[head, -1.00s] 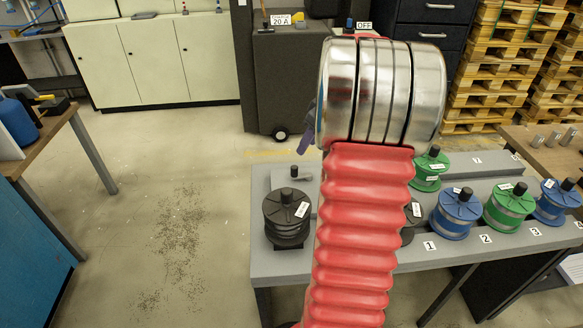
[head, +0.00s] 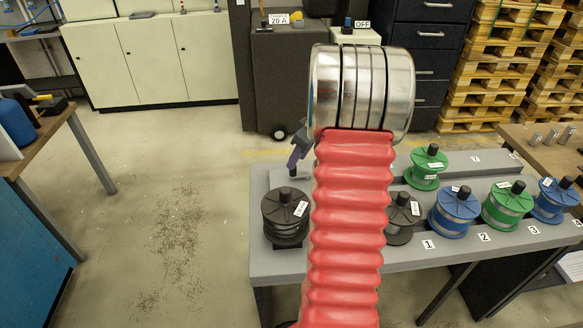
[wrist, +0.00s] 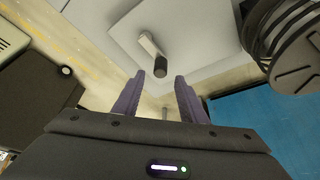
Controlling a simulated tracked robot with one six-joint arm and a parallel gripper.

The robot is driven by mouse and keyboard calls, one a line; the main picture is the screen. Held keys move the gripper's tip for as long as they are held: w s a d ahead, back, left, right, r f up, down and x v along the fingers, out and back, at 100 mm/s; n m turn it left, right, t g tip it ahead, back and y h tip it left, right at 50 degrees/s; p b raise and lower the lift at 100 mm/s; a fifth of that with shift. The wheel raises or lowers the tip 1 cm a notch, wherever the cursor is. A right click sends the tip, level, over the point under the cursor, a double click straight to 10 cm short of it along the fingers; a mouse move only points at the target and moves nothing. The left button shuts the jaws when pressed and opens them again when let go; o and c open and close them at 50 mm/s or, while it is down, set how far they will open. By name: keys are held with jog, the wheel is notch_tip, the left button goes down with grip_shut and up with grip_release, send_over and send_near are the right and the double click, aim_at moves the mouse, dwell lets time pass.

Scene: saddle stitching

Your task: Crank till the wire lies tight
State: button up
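A small crank with a pale arm and a dark knob (wrist: 150,70) stands on a light grey plate in the wrist view, just beyond my fingertips. My gripper (wrist: 160,78) is open, its two purple fingers apart with nothing between them. In the head view my gripper (head: 299,150) hangs at the left of my arm, over the back left of the bench, and hides most of the crank. A black spool (head: 287,212) with grey wire stands at the bench's left end; a black spool also shows in the wrist view (wrist: 290,45). I cannot tell how tight the wire is.
On the grey bench (head: 345,268) stand another black spool (head: 402,212), partly behind my arm, and several green and blue spools, including a blue one (head: 453,212).

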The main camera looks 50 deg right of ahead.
jog(key=x, duration=0.5)
jog(key=shift+w+f, duration=0.1)
jog(key=shift+f, duration=0.2)
grip_shut()
jog(key=shift+a, duration=0.2)
jog(key=shift+d, duration=0.15)
